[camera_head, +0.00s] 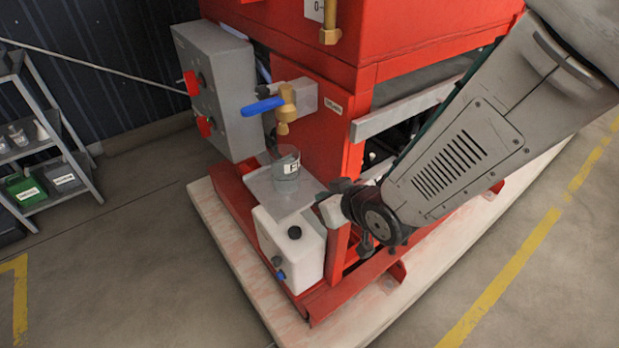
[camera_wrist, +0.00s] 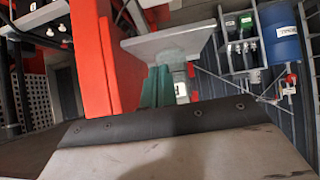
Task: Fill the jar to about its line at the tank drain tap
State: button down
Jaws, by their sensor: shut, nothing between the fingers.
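The clear jar (camera_head: 286,167) with a white label stands upright on a small grey shelf (camera_head: 262,184), below the brass drain tap (camera_head: 286,112). The tap's blue lever (camera_head: 262,106) points sideways to the left. No stream of water shows clearly between the tap and the jar. The jar's line and water level are too small to tell. My gripper (camera_head: 327,203) is shut and empty, low at the right of the shelf and apart from the jar. Its fingertips are small and partly unclear in the head view.
A white container (camera_head: 291,248) with a dark cap stands in front of the shelf. A grey control box (camera_head: 217,88) with red knobs is left of the tap. The red pump frame (camera_head: 316,135) rises behind. A rack (camera_head: 55,150) stands far left; the floor between is clear.

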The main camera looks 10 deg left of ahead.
jog(key=s+d+r+m+g+h, duration=0.1)
jog(key=d+r+m+h, duration=0.3)
jog(key=d, duration=0.7)
jog(key=d+r+m+g+h, duration=0.1)
jog(key=d+r+h, duration=0.1)
jog(key=d+r, duration=0.65)
jog(key=s+d+r+m+g+h, duration=0.1)
jog(key=s+d+r+m+g, duration=0.1)
jog(key=s+d, duration=0.5)
jog(key=s+d+r+m+g, duration=0.2)
jog(key=s+d+r, duration=0.2)
jog(key=s+d, duration=0.3)
jog(key=s, duration=0.3)
jog(key=shift+d+m+h, duration=0.2)
jog(key=shift+m+h, duration=0.1)
jog(key=shift+h, duration=0.1)
jog(key=shift+s, duration=0.1)
